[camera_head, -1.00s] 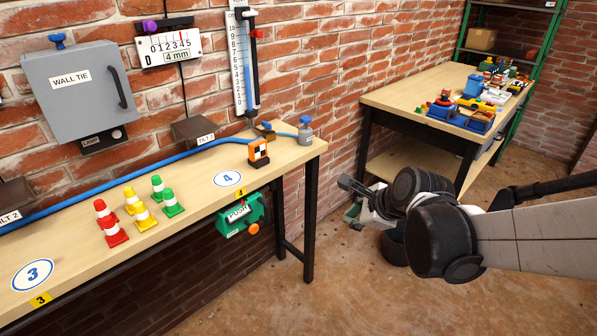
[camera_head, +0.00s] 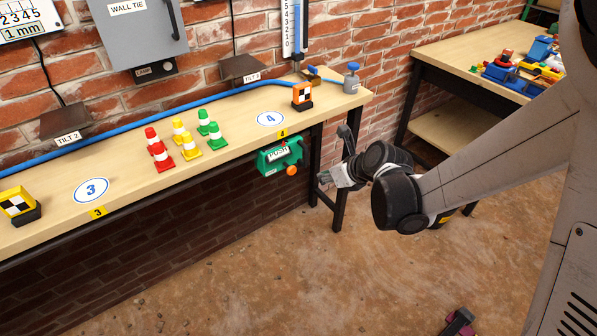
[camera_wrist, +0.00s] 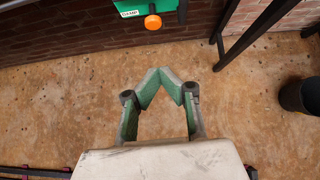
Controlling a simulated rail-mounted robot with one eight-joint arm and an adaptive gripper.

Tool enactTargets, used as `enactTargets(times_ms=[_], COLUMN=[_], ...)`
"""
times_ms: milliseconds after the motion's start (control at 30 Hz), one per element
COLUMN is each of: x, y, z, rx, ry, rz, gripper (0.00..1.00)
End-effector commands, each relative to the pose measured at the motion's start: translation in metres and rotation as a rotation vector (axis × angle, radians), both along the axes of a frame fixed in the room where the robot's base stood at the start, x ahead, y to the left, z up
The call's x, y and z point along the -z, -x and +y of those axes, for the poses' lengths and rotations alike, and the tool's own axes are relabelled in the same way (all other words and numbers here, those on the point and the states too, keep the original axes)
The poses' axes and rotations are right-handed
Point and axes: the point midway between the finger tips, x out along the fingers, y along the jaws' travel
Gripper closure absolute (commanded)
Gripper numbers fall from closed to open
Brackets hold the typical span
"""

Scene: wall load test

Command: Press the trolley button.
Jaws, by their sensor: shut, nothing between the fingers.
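A green box (camera_head: 268,162) with a white PUSH label hangs under the front edge of the long bench, below spot 4. An orange knob (camera_head: 292,171) sits at its lower right. In the wrist view the box (camera_wrist: 183,12) is cut off at the top, with the orange knob (camera_wrist: 153,22) and a small label, apparently CLAMP, beside it. No label naming a trolley is readable. My gripper (camera_head: 323,179) is to the right of the box, slightly lower and apart from it. In the wrist view its green-lined fingers (camera_wrist: 172,76) meet at the tips, empty.
The bench leg (camera_head: 338,203) stands close behind my gripper. Red, yellow and green cones (camera_head: 188,146) and an orange checkered target (camera_head: 302,96) stand on the benchtop. A second table (camera_head: 450,50) is at right. The floor before the bench is mostly clear.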

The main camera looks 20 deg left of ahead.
Motion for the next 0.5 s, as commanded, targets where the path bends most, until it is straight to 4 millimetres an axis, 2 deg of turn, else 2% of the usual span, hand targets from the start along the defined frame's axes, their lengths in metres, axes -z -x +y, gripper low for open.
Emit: enactTargets(times_ms=[267,500], x=[0.003,0.025], y=[-0.002,-0.015], z=[0.002,0.019], rx=[-0.001,-0.001], ry=[0.001,0.002], rz=[-0.001,-0.002], gripper=[1.0,1.0])
